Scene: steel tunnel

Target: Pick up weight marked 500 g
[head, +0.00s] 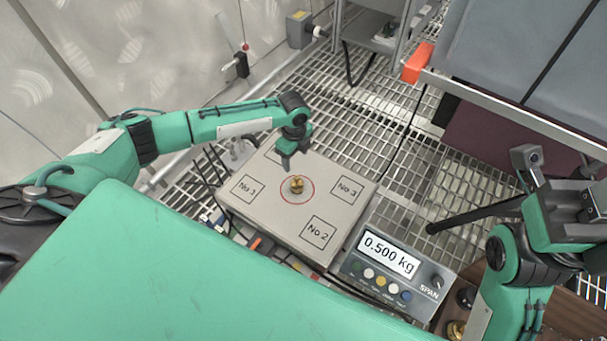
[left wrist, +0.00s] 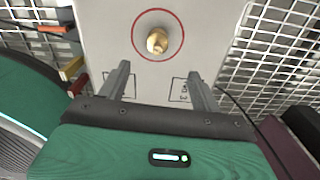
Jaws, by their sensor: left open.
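A small brass weight (head: 297,184) stands inside the red circle on the grey scale platform (head: 262,222). Its marking is too small to read. The scale display (head: 389,254) shows 0.500 kg. My left gripper (head: 287,164) is over the platform, close to the weight and just behind it in the head view. In the left wrist view my left gripper (left wrist: 158,68) is open and empty. There the weight (left wrist: 157,41) lies beyond the fingertips, roughly midway between them. My right gripper (head: 560,185) is at the right edge; its jaws are unclear.
A wooden box (head: 575,312) with brass and dark knobs is at lower right, partly hidden by my right arm. Metal grating (head: 385,120) surrounds the scale. An orange block (head: 417,63) is at upper right.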

